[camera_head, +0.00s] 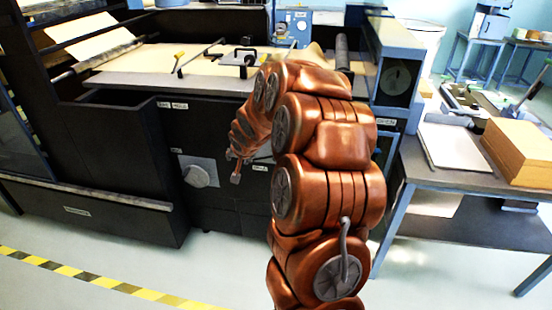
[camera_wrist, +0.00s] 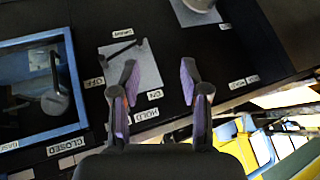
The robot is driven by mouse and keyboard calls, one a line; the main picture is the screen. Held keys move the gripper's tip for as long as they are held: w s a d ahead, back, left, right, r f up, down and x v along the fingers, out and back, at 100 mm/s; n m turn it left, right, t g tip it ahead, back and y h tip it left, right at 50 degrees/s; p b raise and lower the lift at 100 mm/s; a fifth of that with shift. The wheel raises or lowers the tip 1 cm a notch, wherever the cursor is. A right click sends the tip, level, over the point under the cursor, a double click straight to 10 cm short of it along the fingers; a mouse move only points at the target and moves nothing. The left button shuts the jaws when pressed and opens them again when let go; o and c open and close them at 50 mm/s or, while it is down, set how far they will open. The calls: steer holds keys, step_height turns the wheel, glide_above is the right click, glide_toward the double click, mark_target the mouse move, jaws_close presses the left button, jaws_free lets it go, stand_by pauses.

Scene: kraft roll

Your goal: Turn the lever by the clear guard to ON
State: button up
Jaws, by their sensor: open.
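In the wrist view a dark bar-shaped lever (camera_wrist: 124,50) lies slanted across a grey plate (camera_wrist: 147,74) on a black panel. An OFF label (camera_wrist: 93,83) is at the plate's lower left and an ON label (camera_wrist: 155,94) at its lower right. I cannot tell which end of the lever is its handle. The clear guard (camera_wrist: 28,75), a blue-framed window, is left of the plate. My gripper (camera_wrist: 159,72) is open and empty, its left finger overlapping the plate's lower edge; contact is not visible. In the head view my gripper (camera_head: 236,167) is before the cabinet; my arm hides part of the panel.
A second grey plate with a round knob (camera_head: 198,175) is on the cabinet front, left of my gripper. A blue-legged table (camera_head: 420,170) with a cardboard-coloured stack (camera_head: 518,150) stands at the right. Floor with striped tape (camera_head: 95,283) is clear in front.

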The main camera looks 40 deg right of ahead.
steer(key=w+d+f+m+t, duration=0.2)
steer(key=d+f, duration=0.1)
steer(key=d, duration=0.4)
steer(key=w+d+f+m+t, duration=0.1)
steer(key=w+d+f+m, duration=0.2)
steer(key=d, duration=0.4)
steer(key=m+t, duration=0.1)
steer(key=t, duration=0.2)
glide_toward(263, 158)
steer(key=shift+h, duration=0.4)
steer(key=shift+w+d+f, duration=0.35)
steer(key=shift+w+d, duration=0.4)
steer(key=shift+d, duration=0.15)
steer(key=shift+w+d+f, duration=0.35)
steer(key=shift+w+d, duration=0.45)
steer(key=shift+d, duration=0.1)
steer(key=shift+w+d+f, duration=0.35)
steer(key=shift+w+d, duration=0.4)
steer(key=shift+d, duration=0.15)
steer(key=shift+c, duration=0.2)
jaws_close()
steer(key=shift+m, duration=0.3)
